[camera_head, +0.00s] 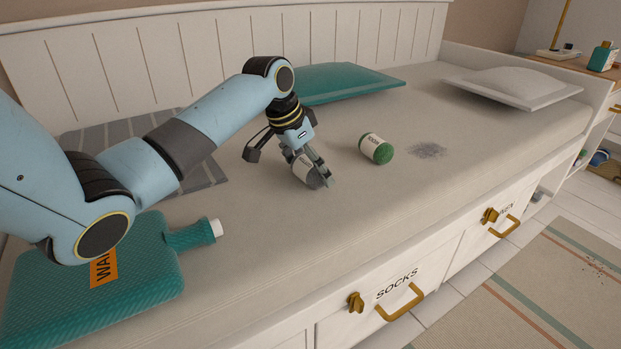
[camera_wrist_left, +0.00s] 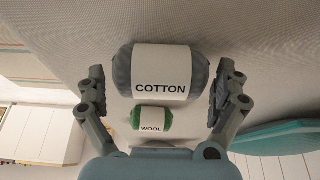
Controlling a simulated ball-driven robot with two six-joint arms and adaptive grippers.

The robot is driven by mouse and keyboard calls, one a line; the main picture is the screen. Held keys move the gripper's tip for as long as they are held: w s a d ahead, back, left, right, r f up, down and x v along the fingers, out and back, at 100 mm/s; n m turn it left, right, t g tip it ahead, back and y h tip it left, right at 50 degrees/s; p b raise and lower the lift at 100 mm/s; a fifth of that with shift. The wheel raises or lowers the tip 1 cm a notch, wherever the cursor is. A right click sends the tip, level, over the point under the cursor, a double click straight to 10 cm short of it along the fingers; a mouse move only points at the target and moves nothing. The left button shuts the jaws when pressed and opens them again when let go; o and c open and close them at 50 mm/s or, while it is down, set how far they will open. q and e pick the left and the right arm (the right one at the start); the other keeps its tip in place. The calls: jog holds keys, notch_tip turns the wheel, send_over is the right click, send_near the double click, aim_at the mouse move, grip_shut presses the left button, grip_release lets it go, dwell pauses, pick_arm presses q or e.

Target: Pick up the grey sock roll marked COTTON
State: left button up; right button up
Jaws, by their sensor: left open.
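The grey sock roll (camera_head: 307,173) lies on the daybed mattress. Its white band reads COTTON in the left wrist view (camera_wrist_left: 161,72). My left gripper (camera_head: 289,168) is at the roll from above, partly hiding it in the head view. In the left wrist view its fingers (camera_wrist_left: 161,92) are spread wide, one on each side of the roll, with a gap visible on both sides. The gripper is open and holds nothing. My right gripper is in neither view.
A green roll marked WOOL (camera_head: 377,149) lies to the right of the grey roll. A teal hot-water bottle (camera_head: 140,290) lies at front left. A teal cushion (camera_head: 345,82) and a white pillow (camera_head: 510,86) lie farther back. A dark speckled patch (camera_head: 428,151) marks the mattress.

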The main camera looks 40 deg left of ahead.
pick_arm(q)
jog(key=c, duration=1)
jog(key=shift+o, duration=0.2)
